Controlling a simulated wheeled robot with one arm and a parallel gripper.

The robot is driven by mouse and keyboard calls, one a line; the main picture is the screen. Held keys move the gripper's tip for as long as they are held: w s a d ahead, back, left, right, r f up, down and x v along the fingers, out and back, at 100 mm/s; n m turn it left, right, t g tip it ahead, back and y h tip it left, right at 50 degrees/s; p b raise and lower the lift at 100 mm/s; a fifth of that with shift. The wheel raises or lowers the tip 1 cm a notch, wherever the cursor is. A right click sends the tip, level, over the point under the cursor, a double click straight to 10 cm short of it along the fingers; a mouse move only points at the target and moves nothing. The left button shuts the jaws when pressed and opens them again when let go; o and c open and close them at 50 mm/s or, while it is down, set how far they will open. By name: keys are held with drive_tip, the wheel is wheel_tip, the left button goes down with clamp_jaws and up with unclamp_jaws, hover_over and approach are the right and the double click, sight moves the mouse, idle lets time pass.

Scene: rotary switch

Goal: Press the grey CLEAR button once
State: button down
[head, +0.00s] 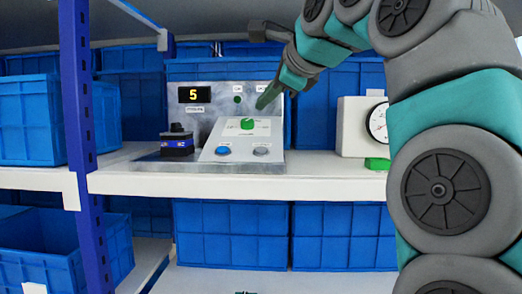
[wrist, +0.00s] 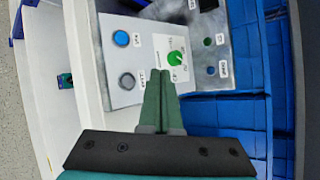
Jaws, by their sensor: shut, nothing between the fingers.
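The grey button (head: 261,151) is at the lower right of the sloped white panel (head: 213,135) in the head view, beside a blue button (head: 222,150). In the wrist view the grey button (wrist: 127,81) is left of my fingertips, and the blue button (wrist: 121,38) is above it. The small labels are too blurred to read. My gripper (head: 262,103) is shut and empty. It is above the panel's upper right in the head view, apart from the grey button. Its green fingers (wrist: 160,74) point towards the panel in the wrist view.
A green knob (head: 247,123) is on the panel, close to my fingertips in the picture. A display (head: 194,95) reads 5. A black and blue device (head: 177,142) stands left on the shelf (head: 330,180). A white box with a dial (head: 352,127) stands right. Blue bins (head: 231,235) surround.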

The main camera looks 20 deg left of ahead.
drive_tip(key=b, duration=0.5)
hover_over(265, 158)
drive_tip(key=shift+s+d+f, duration=0.1)
drive_tip(key=shift+s+f, duration=0.05)
drive_tip(key=shift+f, duration=1.6)
drive_tip(key=shift+s+f, duration=0.15)
drive_tip(key=shift+f, duration=1.55)
drive_tip(key=shift+w+f, duration=0.15)
drive_tip(key=shift+f, duration=0.2)
drive_tip(key=shift+w+f+b, duration=0.15)
drive_tip(key=shift+f+b, duration=0.15)
drive_tip(key=shift+f, duration=0.15)
drive_tip(key=shift+r, duration=0.1)
drive_tip(key=shift+s+r+p, duration=0.3)
drive_tip(key=shift+r+p, duration=0.25)
drive_tip(key=shift+r, duration=0.15)
